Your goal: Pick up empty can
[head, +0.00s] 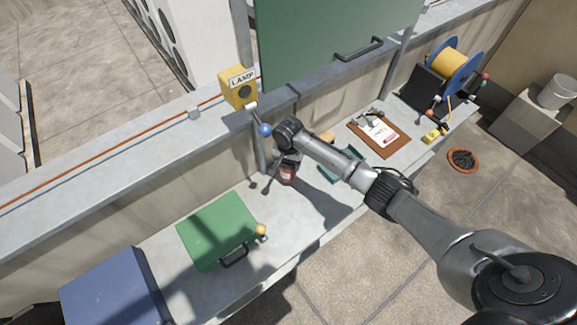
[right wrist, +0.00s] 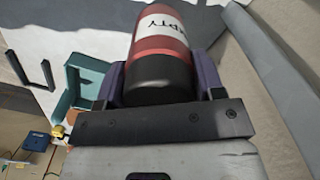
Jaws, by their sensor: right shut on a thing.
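The can is red with a dark end and a white label, on which "MPTY" or similar letters read, in the right wrist view (right wrist: 163,50). In the head view the can (head: 288,174) shows small below my right gripper (head: 288,163), near the bench's back wall. My right gripper also shows in the right wrist view (right wrist: 163,85), its two purple fingers shut on both sides of the can. I cannot tell whether the can touches the bench. My left gripper is not in view.
A green box lid (head: 218,232) with a handle and a blue box (head: 115,292) lie left on the bench (head: 300,215). A teal tray (head: 327,172), a clipboard (head: 385,143) and a cable reel (head: 455,72) are right.

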